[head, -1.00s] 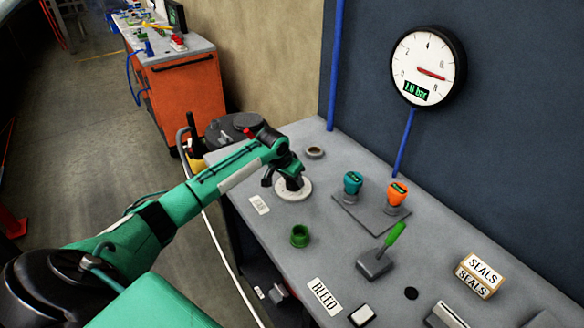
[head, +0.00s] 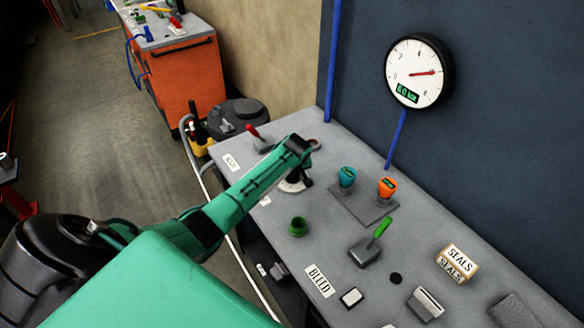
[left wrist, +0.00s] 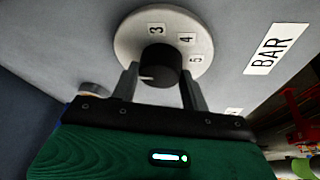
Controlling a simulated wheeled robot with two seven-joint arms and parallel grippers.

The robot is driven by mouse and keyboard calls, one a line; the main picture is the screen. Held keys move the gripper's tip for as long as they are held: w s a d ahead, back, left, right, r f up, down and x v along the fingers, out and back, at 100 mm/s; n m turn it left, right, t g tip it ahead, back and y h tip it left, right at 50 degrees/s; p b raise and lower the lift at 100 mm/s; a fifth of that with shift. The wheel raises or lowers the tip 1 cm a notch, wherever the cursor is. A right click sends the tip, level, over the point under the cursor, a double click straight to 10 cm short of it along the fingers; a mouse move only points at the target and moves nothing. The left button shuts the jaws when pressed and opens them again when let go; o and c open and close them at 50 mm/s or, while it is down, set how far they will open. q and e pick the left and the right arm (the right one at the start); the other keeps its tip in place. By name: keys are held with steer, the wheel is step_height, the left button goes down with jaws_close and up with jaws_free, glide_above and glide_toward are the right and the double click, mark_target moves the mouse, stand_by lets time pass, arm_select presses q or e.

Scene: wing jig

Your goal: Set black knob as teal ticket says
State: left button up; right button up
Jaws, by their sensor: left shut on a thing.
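The black knob (left wrist: 160,65) sits on a round white dial plate (left wrist: 128,42) marked 3, 4 and 5 in the left wrist view. My left gripper (left wrist: 160,80) has one finger on each side of the knob and is shut on it. A short white mark shows on the knob's lower left side. My right gripper is out of view.
The wall gauge (head: 414,73) has a red needle pointing right, near 6; its green readout is blurred. An orange piece (head: 387,188) stands beside the teal one.

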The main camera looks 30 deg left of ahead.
arm_select(q)
steer(key=shift+w+d+r+n+g+y, duration=0.1)
steer(key=shift+n+g+y, duration=0.2)
steer(key=shift+n, duration=0.6)
steer(key=n, duration=0.2)
steer(key=shift+n+g+y, duration=0.3)
steer(key=shift+n+g, duration=0.1)
steer(key=n+g, duration=0.1)
steer(key=n, duration=0.2)
steer(key=shift+w+n+g+b, duration=0.1)
steer(key=shift+n+g+b, duration=0.2)
steer(key=shift+n+b, duration=0.4)
steer(key=shift+n, duration=0.5)
steer(key=shift+g, duration=0.3)
steer(key=o, duration=1)
